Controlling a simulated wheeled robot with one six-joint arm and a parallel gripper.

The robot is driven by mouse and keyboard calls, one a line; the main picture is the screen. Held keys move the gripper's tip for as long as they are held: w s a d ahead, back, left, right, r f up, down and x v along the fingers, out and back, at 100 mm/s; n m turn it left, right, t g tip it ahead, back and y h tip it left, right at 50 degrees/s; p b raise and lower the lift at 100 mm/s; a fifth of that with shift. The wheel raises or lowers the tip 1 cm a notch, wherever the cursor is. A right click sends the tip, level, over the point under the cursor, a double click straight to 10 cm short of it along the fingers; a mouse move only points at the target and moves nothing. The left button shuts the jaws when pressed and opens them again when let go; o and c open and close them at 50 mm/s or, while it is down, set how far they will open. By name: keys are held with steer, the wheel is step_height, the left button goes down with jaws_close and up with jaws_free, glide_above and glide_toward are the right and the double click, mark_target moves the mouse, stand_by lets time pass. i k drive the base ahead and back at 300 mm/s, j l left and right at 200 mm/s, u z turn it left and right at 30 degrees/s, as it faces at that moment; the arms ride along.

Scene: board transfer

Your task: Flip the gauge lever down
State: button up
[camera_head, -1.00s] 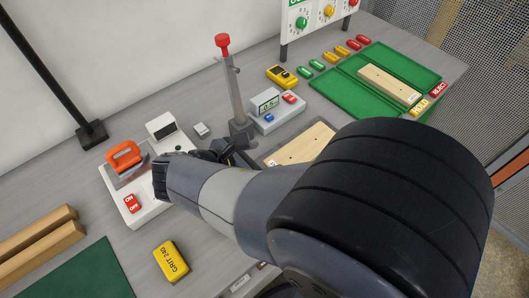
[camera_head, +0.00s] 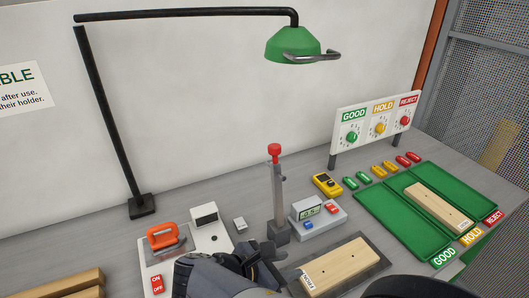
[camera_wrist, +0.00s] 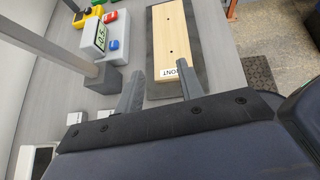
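The gauge stand (camera_head: 279,205) is an upright grey post with a red knob (camera_head: 275,149) on top and a small grey lever-like part (camera_head: 283,178) at its upper side. Its post (camera_wrist: 62,60) and block base (camera_wrist: 92,77) also show at the left of the wrist view; the top is out of that view. A grey display box (camera_head: 318,217) stands to its right, reading about 0.5. My gripper (camera_head: 262,265) is low, in front of the gauge base. In the wrist view its two fingers (camera_wrist: 158,70) are apart with nothing between them.
A pale wood board (camera_head: 340,266) lies on a dark plate right of my gripper. An orange-handled tool (camera_head: 162,240) stands left. A green tray (camera_head: 388,214) holding another board is at right. A lamp (camera_head: 293,45) hangs above the bench.

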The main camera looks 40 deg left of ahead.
mark_target(274, 150)
steer(key=i+l+u, duration=0.1)
steer(key=u, duration=0.65)
steer(key=j+u, duration=0.15)
steer(key=u, duration=0.3)
steer(key=k+j+u, duration=0.1)
steer(key=u, duration=0.35)
steer(key=j, duration=0.1)
